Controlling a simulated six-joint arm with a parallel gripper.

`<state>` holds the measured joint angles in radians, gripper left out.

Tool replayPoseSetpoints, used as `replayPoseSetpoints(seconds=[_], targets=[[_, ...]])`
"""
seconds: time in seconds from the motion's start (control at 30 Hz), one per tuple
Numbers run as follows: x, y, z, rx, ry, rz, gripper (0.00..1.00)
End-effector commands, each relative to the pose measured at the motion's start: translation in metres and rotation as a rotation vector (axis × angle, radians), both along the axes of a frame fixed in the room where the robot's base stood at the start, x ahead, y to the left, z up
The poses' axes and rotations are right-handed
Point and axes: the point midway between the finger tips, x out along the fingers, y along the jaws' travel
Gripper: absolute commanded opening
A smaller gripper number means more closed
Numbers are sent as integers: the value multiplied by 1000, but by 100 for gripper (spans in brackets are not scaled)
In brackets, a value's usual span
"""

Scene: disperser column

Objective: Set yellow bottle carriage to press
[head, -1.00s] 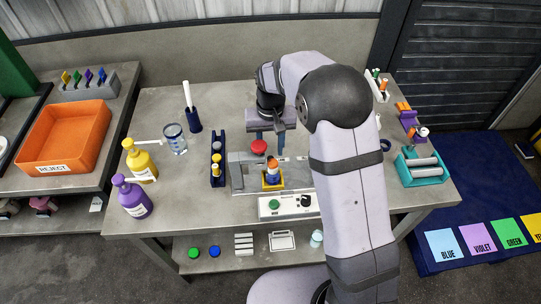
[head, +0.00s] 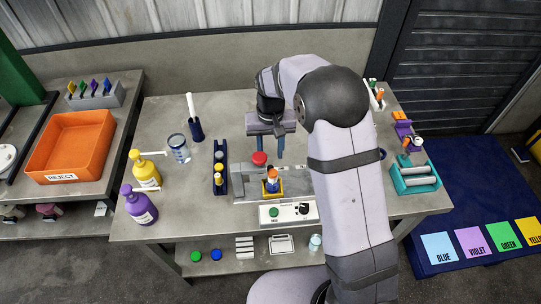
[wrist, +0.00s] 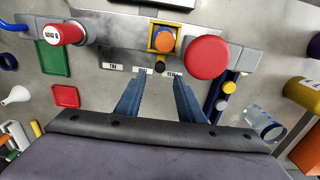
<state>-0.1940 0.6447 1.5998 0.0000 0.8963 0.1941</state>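The yellow bottle carriage (head: 272,194) sits on a grey rail unit (head: 243,188) on the table and holds a small bottle with an orange cap (head: 272,174). In the wrist view the carriage (wrist: 151,37) is a yellow square frame around the orange cap (wrist: 165,40), with a black knob (wrist: 160,67) on its side towards my fingers. My gripper (head: 267,154) is open and empty behind the carriage. In the wrist view its fingertips (wrist: 157,80) are apart, just short of the knob, with the knob in line with the gap. I see no contact.
A large red dome (wrist: 207,57) stands beside the carriage, close to one finger. A red cylinder (wrist: 62,33) is at the rail's other end. A dark rack (head: 220,186), yellow bottle (head: 146,172) and purple bottle (head: 138,205) stand left. A control box (head: 288,214) is in front.

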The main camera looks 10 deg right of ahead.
Motion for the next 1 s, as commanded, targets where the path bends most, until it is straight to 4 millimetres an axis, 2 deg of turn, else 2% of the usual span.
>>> replayPoseSetpoints(seconds=[0.03,0.37,0.8,1.0], targets=[[-1,0,7,-1,3,0,35],[-1,0,-1,0,3,0,35],[-1,0,-50,-1,4,0,35],[-1,0,-66,0,2,0,35]])
